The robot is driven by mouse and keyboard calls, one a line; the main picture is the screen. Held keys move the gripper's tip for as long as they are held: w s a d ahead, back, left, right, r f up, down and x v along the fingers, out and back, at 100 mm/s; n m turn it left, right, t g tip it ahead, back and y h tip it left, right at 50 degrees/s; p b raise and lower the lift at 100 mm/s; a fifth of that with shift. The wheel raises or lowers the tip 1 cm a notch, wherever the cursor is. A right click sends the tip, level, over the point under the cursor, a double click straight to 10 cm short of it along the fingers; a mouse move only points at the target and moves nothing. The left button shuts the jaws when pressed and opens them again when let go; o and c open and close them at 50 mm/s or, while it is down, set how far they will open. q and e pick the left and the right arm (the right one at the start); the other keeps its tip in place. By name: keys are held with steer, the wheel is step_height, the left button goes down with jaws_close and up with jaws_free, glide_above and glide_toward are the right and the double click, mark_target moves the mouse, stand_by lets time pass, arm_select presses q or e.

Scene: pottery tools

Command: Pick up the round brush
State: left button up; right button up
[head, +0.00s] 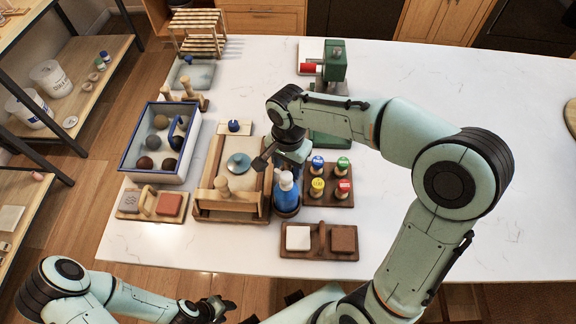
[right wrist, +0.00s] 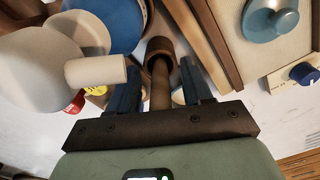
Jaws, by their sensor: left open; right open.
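A brown rod (right wrist: 160,88) with a wider brown round end (right wrist: 160,47) shows between the fingers of my right gripper (right wrist: 158,72) in the right wrist view. It may be the round brush, but I cannot tell for sure. The right gripper is open, with one blue finger on each side of the rod and gaps visible. In the head view my right gripper (head: 265,162) is over the right side of the wooden tray (head: 228,205), just behind the blue bottle, and hides what is below it. My left gripper (head: 217,308) is open and empty, low in front of the table.
The blue bottle with a white top (head: 286,192) stands close to the right gripper; its white top (right wrist: 45,70) looms at left in the wrist view. A rack of colour-capped jars (head: 330,183) is to the right. A blue-rimmed bin (head: 155,172) is left. The table's right side is clear.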

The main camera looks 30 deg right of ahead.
steer(key=c, duration=0.9)
steer(key=shift+r, duration=0.1)
